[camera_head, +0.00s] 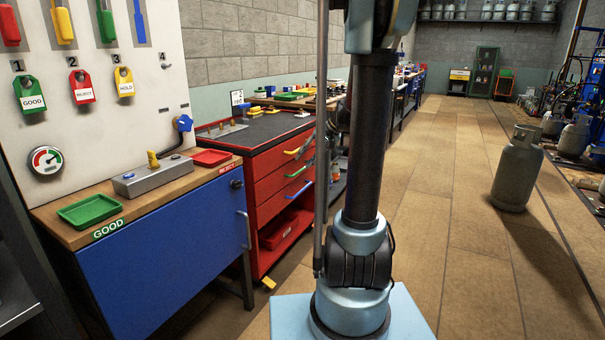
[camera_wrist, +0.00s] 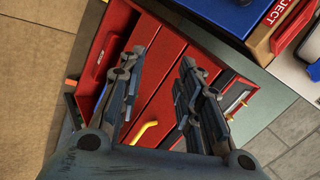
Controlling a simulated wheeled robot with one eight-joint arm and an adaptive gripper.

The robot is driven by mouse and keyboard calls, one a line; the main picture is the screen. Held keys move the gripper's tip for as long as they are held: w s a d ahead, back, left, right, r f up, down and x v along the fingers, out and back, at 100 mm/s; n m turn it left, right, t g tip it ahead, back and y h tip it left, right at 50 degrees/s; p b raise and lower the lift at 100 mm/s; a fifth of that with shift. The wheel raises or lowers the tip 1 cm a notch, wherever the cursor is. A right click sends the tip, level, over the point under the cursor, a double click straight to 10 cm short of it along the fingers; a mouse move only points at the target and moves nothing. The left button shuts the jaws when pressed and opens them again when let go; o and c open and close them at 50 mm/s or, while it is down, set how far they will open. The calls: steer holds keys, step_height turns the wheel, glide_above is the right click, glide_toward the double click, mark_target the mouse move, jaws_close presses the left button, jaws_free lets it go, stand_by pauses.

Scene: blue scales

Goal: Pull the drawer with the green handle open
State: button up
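The red cabinet (camera_head: 258,172) stands left of my arm in the head view, with its drawers shut. Its front has a yellow handle (camera_head: 298,150), the green handle (camera_head: 298,170) below it, and a blue handle (camera_head: 299,190) lowest. My gripper (camera_wrist: 163,62) is open and empty in the wrist view, above the red drawer fronts (camera_wrist: 158,98), which run tilted across the picture. The yellow handle (camera_wrist: 143,131) shows between the fingers, toward the bottom. I cannot make out the green handle in the wrist view; the left finger covers part of the fronts.
A blue-fronted bench (camera_head: 165,245) with a green tray (camera_head: 89,211) and a red tray (camera_head: 211,158) stands left of the cabinet. An open bay with a red bin (camera_head: 285,230) lies under the drawers. A grey gas cylinder (camera_head: 517,168) stands on the right; the floor between is clear.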

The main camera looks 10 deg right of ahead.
steer(key=w+d+f+m+t+y, duration=0.1)
steer(key=w+d+f+y, duration=0.15)
steer(key=w, duration=0.75)
steer(key=m+t+y, duration=0.3)
steer(key=t, duration=0.1)
glide_toward(302, 170)
steer(key=x, duration=0.3)
steer(key=w+x, duration=0.1)
steer(key=x, duration=0.3)
steer(key=d+x, duration=0.1)
steer(key=x, duration=0.3)
steer(key=shift+w+d+f, duration=0.1)
steer(key=shift+w+f, duration=0.05)
steer(key=shift+f, duration=0.05)
jaws_close()
